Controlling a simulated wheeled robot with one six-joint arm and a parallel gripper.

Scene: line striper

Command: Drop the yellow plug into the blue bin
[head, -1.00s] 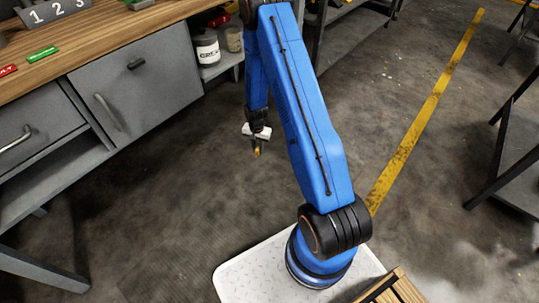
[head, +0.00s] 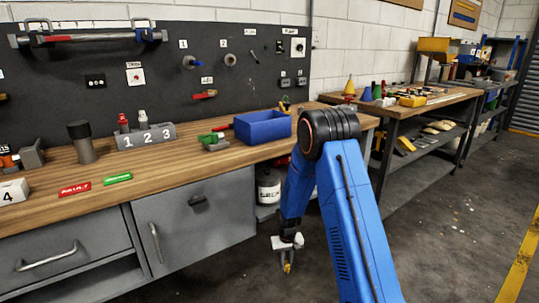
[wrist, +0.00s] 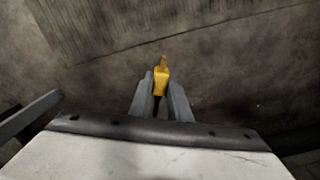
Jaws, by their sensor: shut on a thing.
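The yellow plug (wrist: 161,80) is held between the two grey fingers of my gripper (wrist: 160,98) in the wrist view, with dark floor beneath it. In the head view my gripper (head: 287,262) hangs low in front of the bench, pointing down, with the yellow plug (head: 287,268) at its tip. The blue bin (head: 263,128) stands on the wooden bench near its right end, above and behind my gripper.
The wooden bench (head: 100,168) has drawers below. A second bench (head: 405,105) is at the right. Open floor lies at lower right.

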